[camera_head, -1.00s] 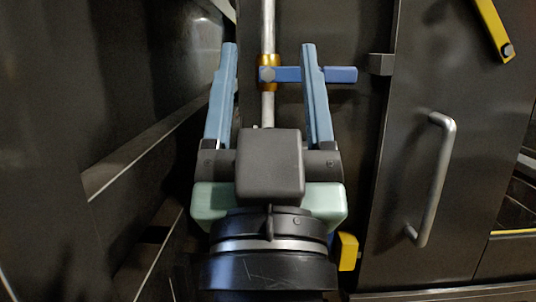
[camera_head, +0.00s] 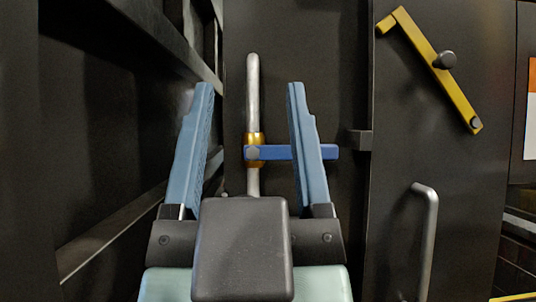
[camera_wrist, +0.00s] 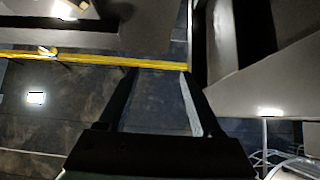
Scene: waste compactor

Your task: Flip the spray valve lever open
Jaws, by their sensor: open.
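The spray valve is a brass fitting (camera_head: 254,139) on a vertical grey pipe (camera_head: 253,90) in the head view. Its blue lever (camera_head: 277,152) sticks out level to the right. My gripper (camera_head: 250,88) is open, with its two light blue fingers pointing up the picture. The pipe and fitting show between the fingers. The right finger crosses in front of the lever, hiding part of it, and the lever's end shows beyond. I cannot tell whether finger and lever touch. In the wrist view the fingers (camera_wrist: 158,82) are dark and apart, and I cannot make out the lever there.
A dark door carries a grey handle (camera_head: 429,240) and a yellow latch bar (camera_head: 440,73) at the right. A small dark block (camera_head: 359,141) sits just past the lever's end. Dark panels and rails stand close on the left. A yellow strip (camera_wrist: 100,60) crosses the wrist view.

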